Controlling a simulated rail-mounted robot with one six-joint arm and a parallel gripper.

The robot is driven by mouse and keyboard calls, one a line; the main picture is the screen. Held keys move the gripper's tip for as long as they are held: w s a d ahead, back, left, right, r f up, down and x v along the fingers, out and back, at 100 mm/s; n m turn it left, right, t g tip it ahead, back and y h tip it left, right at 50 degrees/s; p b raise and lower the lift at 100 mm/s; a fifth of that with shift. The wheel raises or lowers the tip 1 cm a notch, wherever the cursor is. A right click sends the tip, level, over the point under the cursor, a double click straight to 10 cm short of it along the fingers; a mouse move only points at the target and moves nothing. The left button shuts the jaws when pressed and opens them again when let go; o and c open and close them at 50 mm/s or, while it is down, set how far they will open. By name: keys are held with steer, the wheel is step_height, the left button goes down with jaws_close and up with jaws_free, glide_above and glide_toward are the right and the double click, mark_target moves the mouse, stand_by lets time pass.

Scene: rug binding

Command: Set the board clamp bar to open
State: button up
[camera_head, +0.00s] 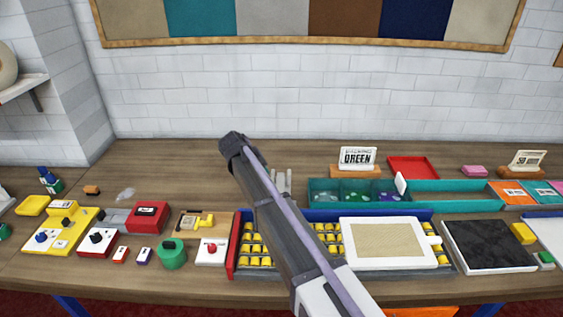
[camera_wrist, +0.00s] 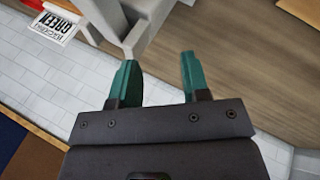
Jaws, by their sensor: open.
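No part is labelled as the board clamp bar, and I cannot tell for sure which one it is. A yellow lever (camera_head: 207,220) sits on a small wooden board (camera_head: 186,230) left of my arm. A grey upright piece (camera_head: 283,182) stands behind my arm, partly hidden. In the wrist view, a grey forked piece (camera_wrist: 130,28) is just beyond the fingertips, apparently the same one. My gripper (camera_wrist: 158,62) shows two teal fingers spread apart with nothing between them. It is hidden behind my arm in the head view.
A blue-and-red tray of yellow pieces (camera_head: 255,262) lies under my arm, with a white framed swatch (camera_head: 390,243) over its right side. Teal bins (camera_head: 450,198) and a GREEN sign (camera_head: 358,157) stand behind. Several coloured boxes crowd the left. The back-left bench is fairly clear.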

steer(key=d+r, duration=0.1)
steer(key=d, duration=0.2)
steer(key=d+r+n+h, duration=0.1)
steer(key=d, duration=0.2)
steer(key=d+r+n+t+h+p, duration=0.1)
steer(key=d, duration=0.2)
steer(key=shift+s+d+r, duration=0.2)
steer(key=shift+r, duration=0.05)
